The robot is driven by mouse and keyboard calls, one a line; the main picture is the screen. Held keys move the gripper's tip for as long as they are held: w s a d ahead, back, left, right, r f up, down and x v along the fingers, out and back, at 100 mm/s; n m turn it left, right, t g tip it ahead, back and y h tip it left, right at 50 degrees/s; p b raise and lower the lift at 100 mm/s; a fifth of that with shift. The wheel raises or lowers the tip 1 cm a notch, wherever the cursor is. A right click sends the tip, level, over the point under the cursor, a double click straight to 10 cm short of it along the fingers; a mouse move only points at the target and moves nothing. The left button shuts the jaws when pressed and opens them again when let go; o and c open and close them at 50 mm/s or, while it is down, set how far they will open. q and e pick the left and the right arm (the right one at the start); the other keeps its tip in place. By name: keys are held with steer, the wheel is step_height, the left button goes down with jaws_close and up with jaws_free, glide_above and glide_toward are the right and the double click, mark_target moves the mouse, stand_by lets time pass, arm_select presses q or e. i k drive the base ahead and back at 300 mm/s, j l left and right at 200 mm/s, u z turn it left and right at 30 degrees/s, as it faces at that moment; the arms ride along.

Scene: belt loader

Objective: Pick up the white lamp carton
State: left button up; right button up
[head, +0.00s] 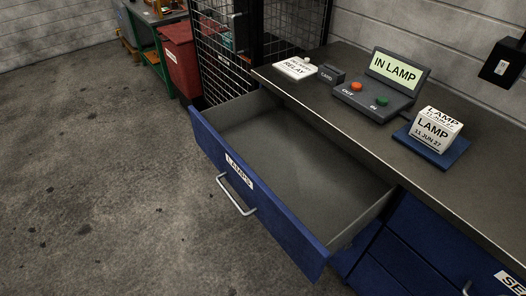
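The white lamp carton (433,131) stands upright on a blue pad (451,158) on the workbench at the right of the head view. Its faces read "LAMP" and "11 JUN 27". The blue drawer (292,231) labelled "LAMPS" is pulled out below the bench, and its visible inside is empty. Neither of my grippers is in the head view.
A wire cage and a red bin (181,58) stand behind. The floor at left is clear.

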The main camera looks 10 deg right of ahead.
mark_target(433, 128)
steer(key=z, duration=1.5)
steer(key=l, duration=0.2)
steer(key=z, duration=0.05)
